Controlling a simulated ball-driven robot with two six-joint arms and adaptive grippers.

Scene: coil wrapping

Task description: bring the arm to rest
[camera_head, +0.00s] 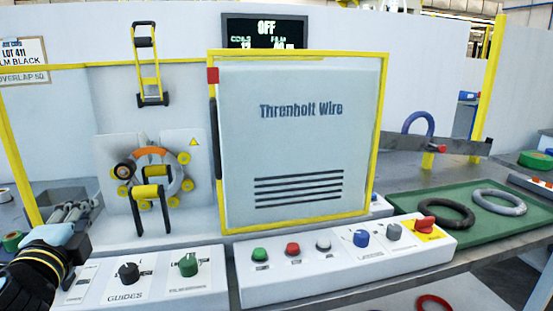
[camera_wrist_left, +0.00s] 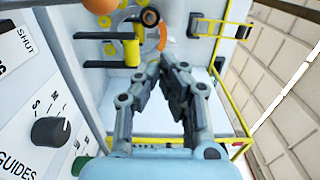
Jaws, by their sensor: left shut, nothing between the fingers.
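My left gripper (camera_head: 80,209) shows at the left edge of the head view, low in front of the wrapping machine, with its black and yellow-ringed wrist below. In the left wrist view the same gripper (camera_wrist_left: 172,66) has its two grey fingers drawn together at the tips, with nothing between them. The wrapping head (camera_head: 150,172), with its orange arc and yellow rollers, is right of the gripper and apart from it. It also shows beyond the fingers in the left wrist view (camera_wrist_left: 132,50). My right gripper is not in view.
A control box with a guides knob (camera_head: 129,272) stands near my left wrist. A panel with several buttons (camera_head: 292,249) is right of it. A green tray (camera_head: 525,230) holds a black ring and a grey ring.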

